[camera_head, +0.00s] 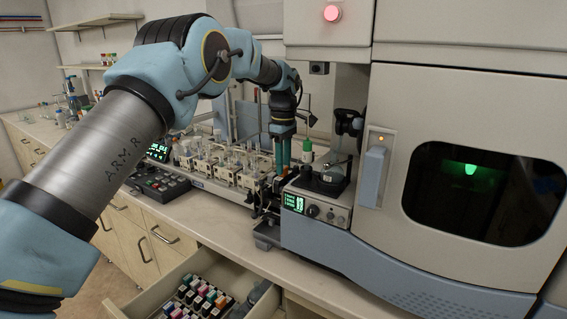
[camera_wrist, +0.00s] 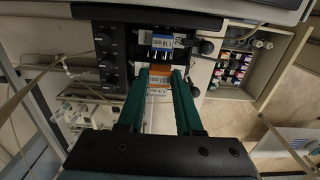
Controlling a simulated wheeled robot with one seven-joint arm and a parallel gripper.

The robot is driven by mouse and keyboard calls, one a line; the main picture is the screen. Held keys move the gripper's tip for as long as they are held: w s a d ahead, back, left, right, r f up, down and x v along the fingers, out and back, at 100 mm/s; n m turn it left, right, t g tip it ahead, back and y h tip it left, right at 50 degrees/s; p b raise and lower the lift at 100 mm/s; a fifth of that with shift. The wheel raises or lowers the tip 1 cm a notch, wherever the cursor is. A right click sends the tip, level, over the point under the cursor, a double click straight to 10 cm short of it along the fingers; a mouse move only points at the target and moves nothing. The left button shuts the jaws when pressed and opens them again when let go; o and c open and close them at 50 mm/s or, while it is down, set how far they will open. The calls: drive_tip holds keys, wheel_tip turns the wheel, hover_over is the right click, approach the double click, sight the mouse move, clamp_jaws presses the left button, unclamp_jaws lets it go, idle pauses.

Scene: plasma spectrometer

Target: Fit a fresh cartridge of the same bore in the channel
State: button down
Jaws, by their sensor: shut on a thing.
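My gripper (camera_head: 282,165) points down over the bench at the left end of the big instrument. In the wrist view, its two teal fingers (camera_wrist: 160,82) are shut on a small cartridge with an orange part and a white printed label (camera_wrist: 158,92). Another part with a white and blue printed label (camera_wrist: 162,41) sits just beyond the fingertips, in or on a dark unit (camera_wrist: 118,50). Whether the held cartridge touches that unit, I cannot tell. The channel itself is not clear in either view. In the head view the held cartridge is hidden or too small to see.
An open drawer (camera_head: 172,289) below the bench holds several cartridges with coloured tops (camera_head: 205,297). A row of clear-topped modules (camera_head: 225,165) stands left of my gripper. A small display unit (camera_head: 318,204) and the large instrument (camera_head: 460,170) are close on the right.

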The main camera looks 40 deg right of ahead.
drive_tip(key=shift+f+b, duration=0.5)
drive_tip(key=shift+f, duration=1.15)
drive_tip(key=c, duration=0.5)
unclamp_jaws()
wheel_tip(320, 180, up, 11)
drive_tip(key=b, duration=0.2)
drive_tip(key=shift+f+b, duration=0.1)
drive_tip(key=shift+b, duration=0.25)
